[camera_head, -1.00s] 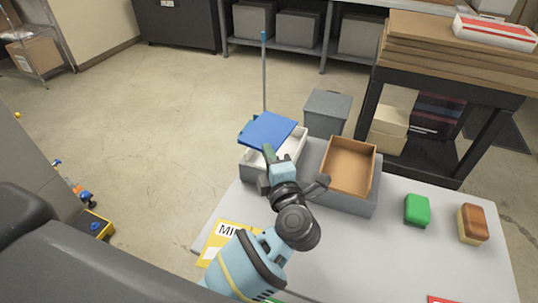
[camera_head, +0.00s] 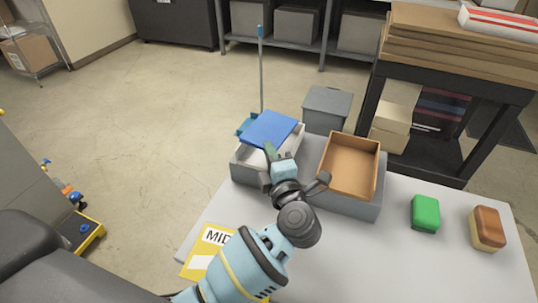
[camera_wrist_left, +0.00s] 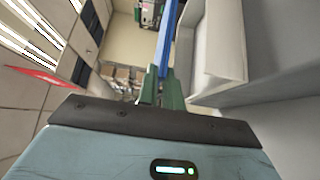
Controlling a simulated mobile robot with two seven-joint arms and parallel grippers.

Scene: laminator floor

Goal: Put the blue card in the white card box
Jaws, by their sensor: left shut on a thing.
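The blue card (camera_head: 270,129) is held flat and slightly tilted above the white card box (camera_head: 240,161) in the head view. My left gripper (camera_head: 269,151) is shut on the near edge of the card. In the left wrist view the blue card (camera_wrist_left: 168,35) shows edge-on between the green fingertips (camera_wrist_left: 162,88), and a pale box wall (camera_wrist_left: 208,50) stands just right of it. The card hides much of the box's opening, so I cannot tell whether it touches the rim. My right gripper is not in view.
A brown open box (camera_head: 350,166) in a grey holder stands right of the white box. A green block (camera_head: 425,213) and a brown-and-cream block (camera_head: 487,229) lie farther right. A yellow sign (camera_head: 207,250) lies at front left. The table (camera_head: 400,262) is clear at front right.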

